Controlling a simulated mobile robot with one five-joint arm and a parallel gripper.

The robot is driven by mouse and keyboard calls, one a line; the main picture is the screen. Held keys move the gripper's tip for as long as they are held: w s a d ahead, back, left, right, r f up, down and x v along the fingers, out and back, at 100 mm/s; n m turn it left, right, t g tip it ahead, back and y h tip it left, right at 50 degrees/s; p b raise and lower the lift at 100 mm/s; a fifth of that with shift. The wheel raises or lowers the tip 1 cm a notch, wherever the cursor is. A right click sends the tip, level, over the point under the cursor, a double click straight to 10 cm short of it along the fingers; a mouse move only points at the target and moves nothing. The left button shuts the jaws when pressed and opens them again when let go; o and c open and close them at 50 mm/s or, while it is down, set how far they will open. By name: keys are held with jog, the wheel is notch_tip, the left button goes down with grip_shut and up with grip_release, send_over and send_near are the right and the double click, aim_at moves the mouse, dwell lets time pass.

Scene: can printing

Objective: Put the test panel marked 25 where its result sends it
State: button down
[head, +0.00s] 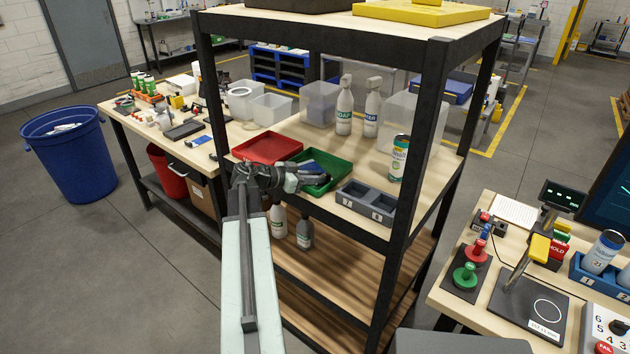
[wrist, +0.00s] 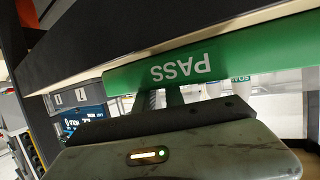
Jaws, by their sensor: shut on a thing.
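My gripper (head: 304,178) is at the front of the green tray (head: 338,168) on the middle shelf. The word PASS reads upside down on the tray's wall (wrist: 215,62) in the wrist view. My gripper is shut on a dark blue test panel (head: 324,160), which lies at or over the tray; I cannot tell whether it touches the tray floor. Its number is not readable. In the wrist view the fingers (wrist: 162,97) reach past the green wall, and the panel is hidden. A red tray (head: 266,147) sits just left of the green one.
A grey two-slot holder (head: 366,200) and a printed can (head: 398,158) stand right of the green tray. Spray bottles (head: 344,108) and clear bins (head: 320,102) stand behind. Dark shelf posts (head: 212,90) flank my arm. A side table with stamps (head: 475,252) is at right.

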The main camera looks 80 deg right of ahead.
jog(key=c, duration=1.4)
grip_release()
jog(key=shift+r+p, duration=0.3)
jog(key=shift+p, duration=0.1)
jog(key=p+v, duration=0.3)
jog(key=v, duration=0.9)
jog(key=shift+f+p, duration=0.2)
jog(key=shift+p, duration=0.15)
